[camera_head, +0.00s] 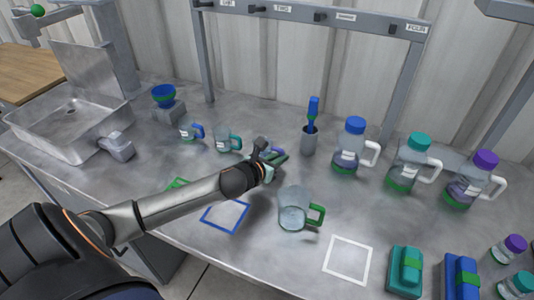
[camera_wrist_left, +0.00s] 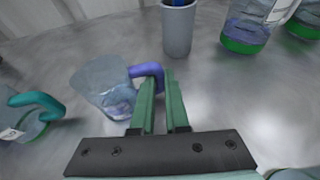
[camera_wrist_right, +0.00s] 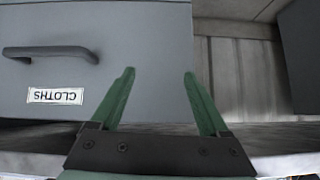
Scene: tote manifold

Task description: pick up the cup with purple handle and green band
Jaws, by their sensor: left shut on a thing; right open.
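The clear cup with a purple handle (camera_wrist_left: 106,82) stands on the counter in the left wrist view. Its handle (camera_wrist_left: 146,71) reaches the tips of my left gripper (camera_wrist_left: 163,78), whose green fingers are shut on it. No green band can be made out on this cup. In the head view, my left gripper (camera_head: 279,158) and wrist hide most of the cup. My right gripper (camera_wrist_right: 158,73) is open and empty, in front of a grey drawer labelled CLOTHS (camera_wrist_right: 110,65).
A teal-handled cup (camera_head: 228,139) and a blue-handled cup (camera_head: 191,131) stand left of the gripper. A grey holder with a blue brush (camera_head: 309,140) stands behind. A green-handled jug (camera_head: 295,210) stands in front, and large lidded bottles (camera_head: 354,147) stand right.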

